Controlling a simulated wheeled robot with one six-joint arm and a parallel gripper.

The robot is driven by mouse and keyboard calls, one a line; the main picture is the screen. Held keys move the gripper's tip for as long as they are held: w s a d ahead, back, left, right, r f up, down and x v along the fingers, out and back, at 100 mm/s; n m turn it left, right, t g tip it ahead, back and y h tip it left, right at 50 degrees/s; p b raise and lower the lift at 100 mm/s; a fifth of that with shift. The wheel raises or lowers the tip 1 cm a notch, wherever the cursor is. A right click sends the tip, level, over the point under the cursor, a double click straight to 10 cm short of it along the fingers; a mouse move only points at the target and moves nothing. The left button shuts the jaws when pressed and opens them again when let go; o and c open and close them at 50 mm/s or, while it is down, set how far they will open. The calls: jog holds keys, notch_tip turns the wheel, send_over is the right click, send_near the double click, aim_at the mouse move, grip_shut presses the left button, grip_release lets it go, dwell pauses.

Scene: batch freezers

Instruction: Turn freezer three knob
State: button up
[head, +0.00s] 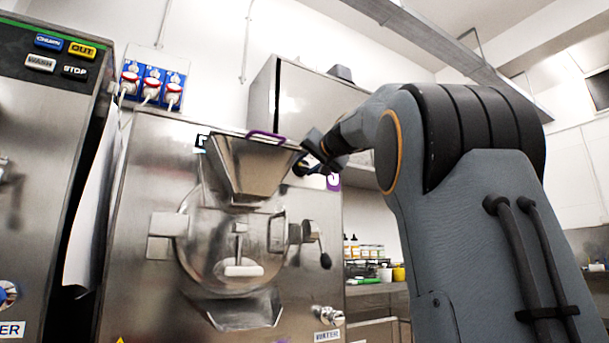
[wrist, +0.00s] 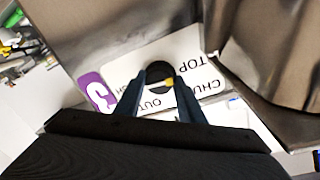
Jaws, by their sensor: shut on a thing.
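The knob (wrist: 159,71) is a dark round dial with a small yellow mark, on a white label plate (wrist: 125,84). The plate reads upside down in the wrist view, with words such as "OUT" and part of "STOP" legible. A purple tag (wrist: 95,92) with a white number sits beside it. My gripper (wrist: 163,82) is shut on the knob, one finger on each side. In the head view my gripper (head: 303,167) reaches the upper right of the steel freezer (head: 145,210), right of its hopper. The knob is hidden there.
The steel hopper (head: 250,170) stands close left of my gripper, with a purple-edged rim. Below it are a round door (head: 207,250), a lever handle (head: 323,255) and a tap (head: 327,315). Another freezer (head: 50,180) stands at left. Shelves with jars are at right behind.

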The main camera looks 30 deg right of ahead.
jog(key=shift+f+n+b, duration=0.2)
jog(key=shift+n+b, duration=0.3)
jog(key=shift+n, duration=0.1)
jog(key=o, duration=1)
jog(key=shift+d, duration=0.15)
jog(key=shift+o, duration=0.2)
jog(key=shift+r, duration=0.1)
jog(key=shift+a+r, duration=0.1)
jog(key=shift+a, duration=0.2)
jog(key=shift+a, duration=0.25)
jog(key=s, duration=0.7)
jog(key=shift+s+d, duration=0.3)
jog(key=shift+s, duration=0.1)
